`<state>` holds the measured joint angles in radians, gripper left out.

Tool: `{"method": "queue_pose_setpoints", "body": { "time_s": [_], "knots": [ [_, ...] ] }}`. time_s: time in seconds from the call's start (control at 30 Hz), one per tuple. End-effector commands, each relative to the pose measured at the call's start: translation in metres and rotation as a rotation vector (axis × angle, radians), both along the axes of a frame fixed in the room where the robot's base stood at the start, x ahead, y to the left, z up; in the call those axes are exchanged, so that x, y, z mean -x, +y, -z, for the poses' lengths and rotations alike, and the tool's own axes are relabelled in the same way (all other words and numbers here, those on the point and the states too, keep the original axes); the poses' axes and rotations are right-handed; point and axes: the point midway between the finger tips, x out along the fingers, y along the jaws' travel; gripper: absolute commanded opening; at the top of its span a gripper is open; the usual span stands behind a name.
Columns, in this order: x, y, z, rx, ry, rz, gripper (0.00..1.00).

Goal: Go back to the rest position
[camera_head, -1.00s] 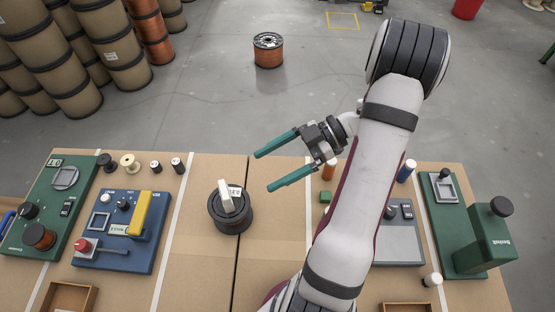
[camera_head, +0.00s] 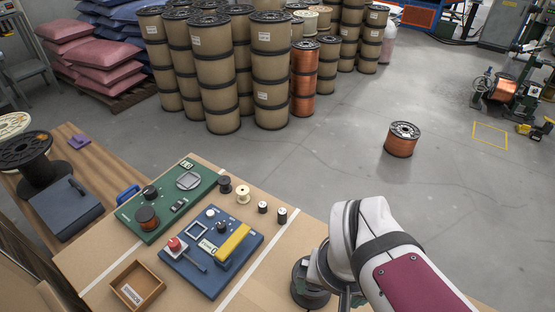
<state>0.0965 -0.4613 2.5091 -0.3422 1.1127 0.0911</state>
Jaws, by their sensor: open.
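My arm (camera_head: 405,265) comes in at the lower right, white with a maroon panel. It bends down toward the table at the bottom of the picture. My gripper's fingers do not show; they are hidden behind the arm or outside the picture.
The table holds a green panel (camera_head: 168,208), a blue panel (camera_head: 200,272) with a yellow handle, several small spools and a wooden tray (camera_head: 122,278). A copper spool (camera_head: 402,143) stands on open floor. Stacked spools (camera_head: 218,85) stand at the back.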

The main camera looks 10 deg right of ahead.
Motion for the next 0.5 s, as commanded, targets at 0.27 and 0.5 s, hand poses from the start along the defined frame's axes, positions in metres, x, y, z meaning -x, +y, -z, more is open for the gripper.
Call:
{"method": "queue_pose_setpoints", "body": {
  "time_s": [0.27, 0.5],
  "knots": [
    [0.06, 0.062, -0.001, -0.211, 0.166, 0.001, 0.94],
    [0.059, 0.061, -0.001, -0.208, 0.164, 0.003, 0.94]
  ]
}}
